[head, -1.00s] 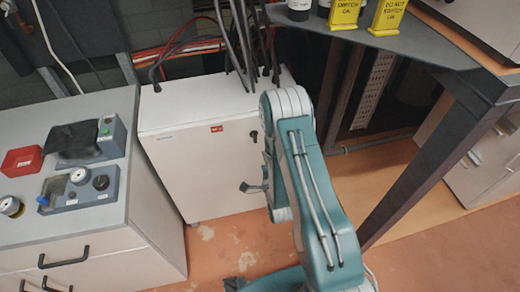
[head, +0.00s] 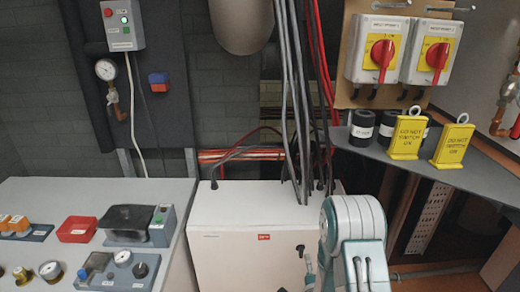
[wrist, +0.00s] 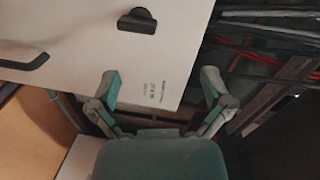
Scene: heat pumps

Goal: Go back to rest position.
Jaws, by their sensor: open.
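My gripper (wrist: 161,84) is open and empty in the wrist view, its two fingers spread wide apart. Beyond the fingers is a white panel (wrist: 90,60) with a black knob (wrist: 137,20), a black handle (wrist: 25,62) and small printed text. In the head view my teal and white arm is at the bottom, in front of the white cabinet (head: 240,245). Most of the gripper is hidden or cut off there.
Two red rotary switches (head: 381,55) (head: 437,57) are on the wall at upper right. Two yellow signs (head: 407,138) (head: 453,141) and black cylinders stand on a dark shelf (head: 490,175). A grey worktop (head: 50,195) with instruments is at left. Cables run into the cabinet top.

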